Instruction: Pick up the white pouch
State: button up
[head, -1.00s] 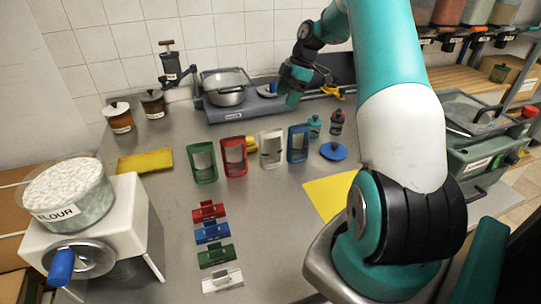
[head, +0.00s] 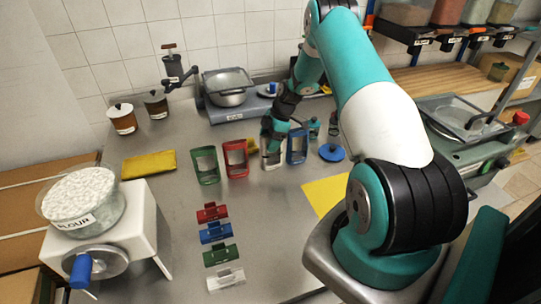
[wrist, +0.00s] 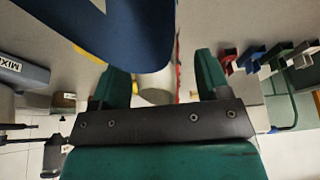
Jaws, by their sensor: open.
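The white pouch (head: 273,160) stands upright on the grey counter, between the red pouch (head: 236,158) and the blue pouch (head: 297,146). My gripper (head: 273,142) is at its top and hides its upper part in the head view. In the wrist view, my gripper (wrist: 158,82) is open, with its two green fingers apart. A pale, whitish shape shows between them, probably the white pouch; I cannot tell whether the fingers touch it. The blue pouch (wrist: 120,25) looms close at the upper left there.
A green pouch (head: 206,164) stands left of the red one. Several coloured holders (head: 216,233) lie in front. A blue round lid (head: 332,152) lies to the right. A flour grinder (head: 125,235) stands at the left. A scale with a pot (head: 228,92) is behind.

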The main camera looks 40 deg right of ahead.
jog(key=shift+f, duration=0.15)
jog(key=shift+c, duration=0.5)
jog(key=c, duration=1.1)
jog(key=shift+r, duration=0.2)
jog(key=shift+c, duration=0.2)
